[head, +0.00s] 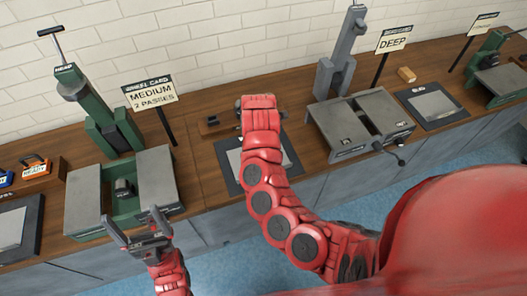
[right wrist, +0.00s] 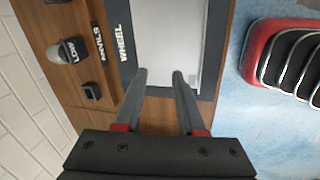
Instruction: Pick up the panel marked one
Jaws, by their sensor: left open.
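A pale grey flat panel lies on a dark mat marked WHEEL in the right wrist view; I see the panel (right wrist: 165,35) and the mat (right wrist: 208,60). No number is readable on it. In the head view this panel (head: 236,160) is partly hidden behind my right arm. My right gripper (right wrist: 159,73) is open, its two fingers apart over the near end of the panel; whether they touch it I cannot tell. Its jaws are hidden in the head view. My left gripper (head: 138,229) is open and empty, in front of the left green machine.
The wooden bench (head: 205,190) carries a green machine (head: 110,125) with a MEDIUM sign (head: 150,92), and a grey machine (head: 345,110) by a DEEP sign (head: 394,40). Other pale panels lie on mats at left (head: 12,228) and right (head: 432,105). A LOW knob (right wrist: 68,50) stands beside the mat.

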